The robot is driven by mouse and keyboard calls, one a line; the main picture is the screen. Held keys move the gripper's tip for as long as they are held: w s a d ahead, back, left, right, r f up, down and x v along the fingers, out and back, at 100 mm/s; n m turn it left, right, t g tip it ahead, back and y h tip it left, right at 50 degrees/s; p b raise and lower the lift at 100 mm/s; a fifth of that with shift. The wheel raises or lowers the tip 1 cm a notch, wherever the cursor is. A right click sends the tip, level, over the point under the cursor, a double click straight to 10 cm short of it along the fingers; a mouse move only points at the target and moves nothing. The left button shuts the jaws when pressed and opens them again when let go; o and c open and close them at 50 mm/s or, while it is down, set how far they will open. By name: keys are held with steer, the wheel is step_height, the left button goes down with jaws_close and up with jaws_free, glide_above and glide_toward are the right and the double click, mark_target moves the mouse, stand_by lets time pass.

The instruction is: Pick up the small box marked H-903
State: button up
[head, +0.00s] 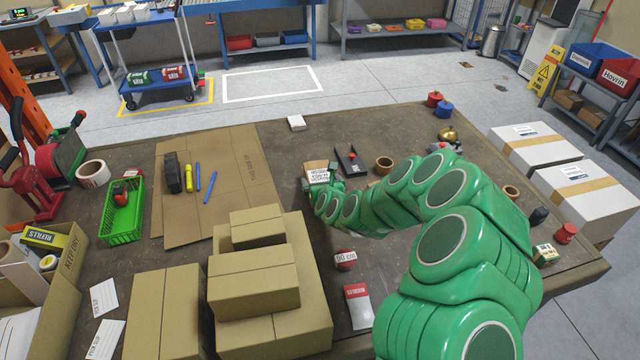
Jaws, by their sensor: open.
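A small brown box (316,166) with a white printed label stands near the middle of the table; the print is too small to read as H-903. My gripper (321,186), at the end of my green arm, is open right at this box. I cannot tell whether the fingers touch it or are around it. Another small box (544,254) with a pale label lies at the right of the table; its mark is not legible either.
Stacked cardboard boxes (254,283) fill the table's near left. A black holder (350,161) and a brown ring (384,165) lie close to the right of my gripper.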

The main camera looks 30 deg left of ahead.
steer(key=c, duration=0.9)
steer(key=shift+r, duration=0.15)
